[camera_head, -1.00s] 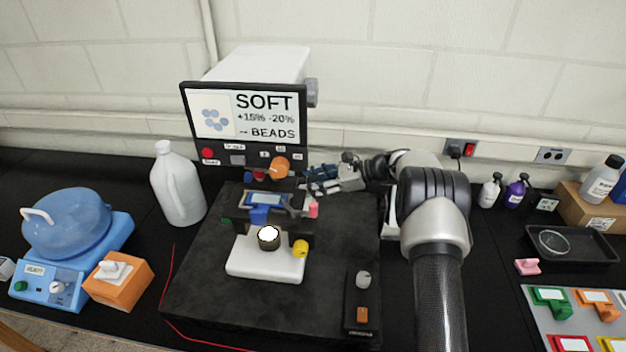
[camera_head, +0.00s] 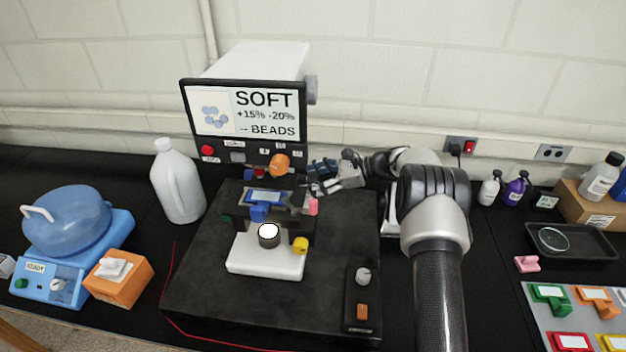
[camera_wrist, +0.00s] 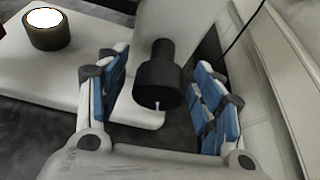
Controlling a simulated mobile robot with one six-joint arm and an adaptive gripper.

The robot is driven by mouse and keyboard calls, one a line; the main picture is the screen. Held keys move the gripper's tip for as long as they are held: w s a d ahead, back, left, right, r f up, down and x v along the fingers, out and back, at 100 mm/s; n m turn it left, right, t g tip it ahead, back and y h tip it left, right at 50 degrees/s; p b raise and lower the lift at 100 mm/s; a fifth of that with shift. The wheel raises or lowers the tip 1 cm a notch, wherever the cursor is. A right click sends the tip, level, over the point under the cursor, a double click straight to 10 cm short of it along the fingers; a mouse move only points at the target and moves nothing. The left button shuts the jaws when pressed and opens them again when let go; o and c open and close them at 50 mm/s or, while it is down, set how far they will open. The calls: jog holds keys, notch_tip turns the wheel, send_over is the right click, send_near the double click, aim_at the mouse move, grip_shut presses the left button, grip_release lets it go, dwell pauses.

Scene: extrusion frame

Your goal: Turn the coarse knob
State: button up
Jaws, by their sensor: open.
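A black, stepped cylindrical knob (camera_wrist: 158,82) sticks out from a pale column in the wrist view, with a short white mark on its face. It looks like the coarse knob, though I see no label naming it. My gripper (camera_wrist: 158,98) is open, with its blue-padded fingers on either side of the knob. I see gaps between the pads and the knob. In the head view my gripper (camera_head: 322,178) reaches in from the right, behind the stage of the microscope (camera_head: 268,258). The black knob cannot be made out in that view.
A screen (camera_head: 245,115) stands behind the stage. The round lamp (camera_wrist: 48,30) on the white base is left of my fingers. A yellow knob (camera_head: 301,246) and a pink knob (camera_head: 313,207) are at the microscope's right. A white jug (camera_head: 178,185) stands at left.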

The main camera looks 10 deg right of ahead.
jog(key=v, duration=1.2)
dwell(2.2)
